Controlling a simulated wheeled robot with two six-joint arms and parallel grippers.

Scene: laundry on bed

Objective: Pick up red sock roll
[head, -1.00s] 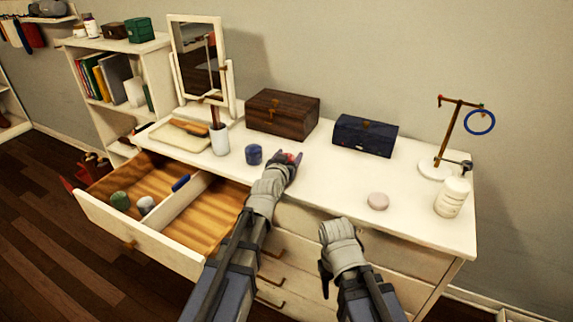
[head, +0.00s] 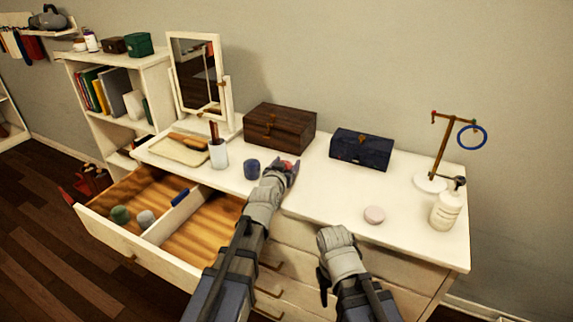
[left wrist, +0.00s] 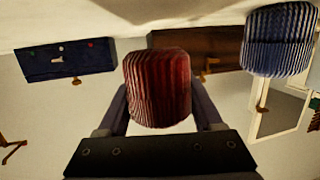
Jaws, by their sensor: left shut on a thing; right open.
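The ribbed red sock roll (left wrist: 158,87) is between the two fingers of my left gripper (left wrist: 160,112) in the left wrist view. In the head view a bit of the red roll (head: 287,164) shows at the tips of my left gripper (head: 281,172), above the dresser top; the hand hides the rest. My left gripper is shut on it. Whether the roll still touches the dresser is hard to tell. My right gripper (head: 325,280) is open, low in front of the dresser, its fingers partly hidden by the wrist.
A blue sock roll (head: 251,169) stands just left of my left gripper on the dresser top (head: 320,200). Behind are a brown wooden box (head: 280,130) and a navy box (head: 361,149). The open drawer (head: 215,215) holds green and grey rolls.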

